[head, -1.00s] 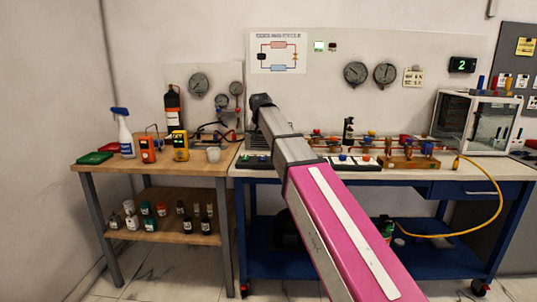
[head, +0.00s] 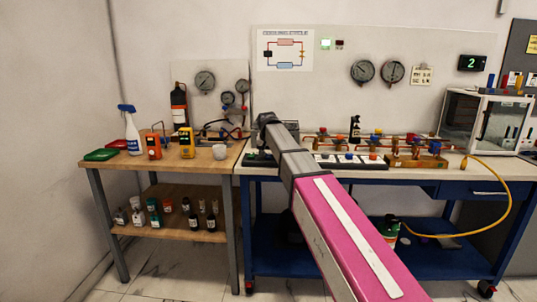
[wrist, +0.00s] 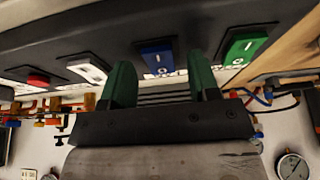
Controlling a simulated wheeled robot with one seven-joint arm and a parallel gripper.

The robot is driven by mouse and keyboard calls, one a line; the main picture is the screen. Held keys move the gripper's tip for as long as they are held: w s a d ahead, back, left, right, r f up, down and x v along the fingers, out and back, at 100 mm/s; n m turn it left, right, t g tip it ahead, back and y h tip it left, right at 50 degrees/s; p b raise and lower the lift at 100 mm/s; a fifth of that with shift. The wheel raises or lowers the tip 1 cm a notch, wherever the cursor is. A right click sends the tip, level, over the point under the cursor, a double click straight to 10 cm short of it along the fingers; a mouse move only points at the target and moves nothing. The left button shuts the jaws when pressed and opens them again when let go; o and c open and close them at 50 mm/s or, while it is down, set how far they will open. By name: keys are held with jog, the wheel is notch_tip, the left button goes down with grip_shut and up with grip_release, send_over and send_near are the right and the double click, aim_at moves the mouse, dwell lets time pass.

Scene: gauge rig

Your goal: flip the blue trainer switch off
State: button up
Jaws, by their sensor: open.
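The blue switch (wrist: 158,58) shows in the wrist view as a rocker with white marks, set in a black panel (wrist: 115,30). Which side of the rocker is pressed I cannot tell. My gripper (wrist: 161,72) is open and empty, its two green fingers either side of the blue switch in the picture. Whether they touch the panel is unclear. In the head view my arm's end is low over the blue bench, and the fingers and blue switch are not made out there.
A green switch (wrist: 244,48), a white switch (wrist: 87,69) and a red switch (wrist: 37,82) flank the blue one. In the head view, a pipe rig with valves (head: 415,160) stands right of my arm. A spray bottle (head: 132,130) stands on the wooden table.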

jog(key=c, duration=0.9)
jog(key=shift+w+g, duration=0.45)
jog(key=shift+g, duration=0.95)
jog(key=shift+s, duration=0.1)
jog(key=o, duration=0.9)
